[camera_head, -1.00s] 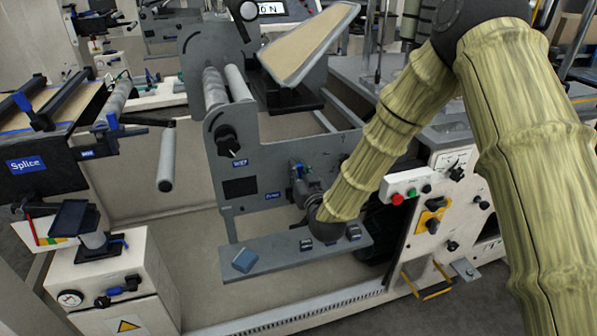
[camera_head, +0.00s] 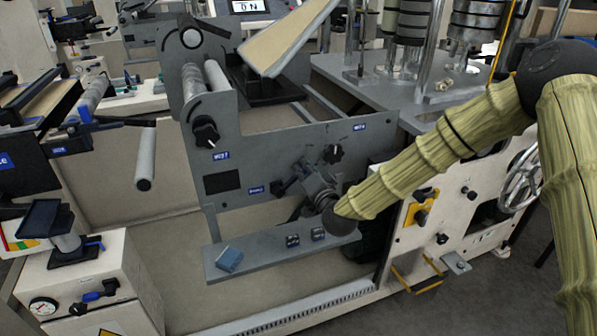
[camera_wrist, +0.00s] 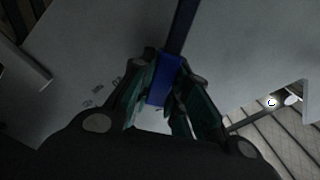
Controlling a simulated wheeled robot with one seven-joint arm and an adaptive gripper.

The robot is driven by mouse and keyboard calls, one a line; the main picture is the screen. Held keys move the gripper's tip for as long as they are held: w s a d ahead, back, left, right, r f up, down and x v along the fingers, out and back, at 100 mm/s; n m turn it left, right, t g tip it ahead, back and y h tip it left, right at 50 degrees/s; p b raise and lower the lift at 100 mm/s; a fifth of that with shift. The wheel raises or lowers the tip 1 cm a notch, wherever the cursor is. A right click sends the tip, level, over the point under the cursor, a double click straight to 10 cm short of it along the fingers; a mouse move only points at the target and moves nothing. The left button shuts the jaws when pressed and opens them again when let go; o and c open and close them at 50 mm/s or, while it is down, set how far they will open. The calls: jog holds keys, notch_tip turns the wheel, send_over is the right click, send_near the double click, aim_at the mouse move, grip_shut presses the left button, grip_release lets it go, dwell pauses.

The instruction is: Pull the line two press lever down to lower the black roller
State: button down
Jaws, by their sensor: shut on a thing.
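The press lever shows in the wrist view as a blue handle (camera_wrist: 160,92) with a dark bar running up from it. My gripper (camera_wrist: 163,80) has its fingers on both sides of the blue handle and is shut on it. In the head view my gripper (camera_head: 308,182) is at the grey panel (camera_head: 232,162), right of a small blue label too small to read surely. The wrist hides most of the lever there. I cannot make out the black roller for certain.
Black knobs (camera_head: 206,131) and (camera_head: 334,153) stick out of the panel. A white cabinet with a yellow switch plate (camera_head: 421,208) stands to the right.

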notch_tip(320, 180, down, 7)
jog(key=d+m+b, duration=0.2)
jog(key=m+b, duration=0.4)
jog(key=m, duration=0.1)
jog(key=shift+w+m, duration=0.4)
jog(key=shift+d, duration=0.1)
jog(key=c, duration=1.4)
grip_release()
jog(key=shift+o, duration=0.2)
jog(key=shift+r, duration=0.1)
jog(key=shift+s, duration=0.1)
jog(key=v, duration=1.1)
jog(key=shift+s+d, duration=0.15)
jog(key=shift+s, duration=0.25)
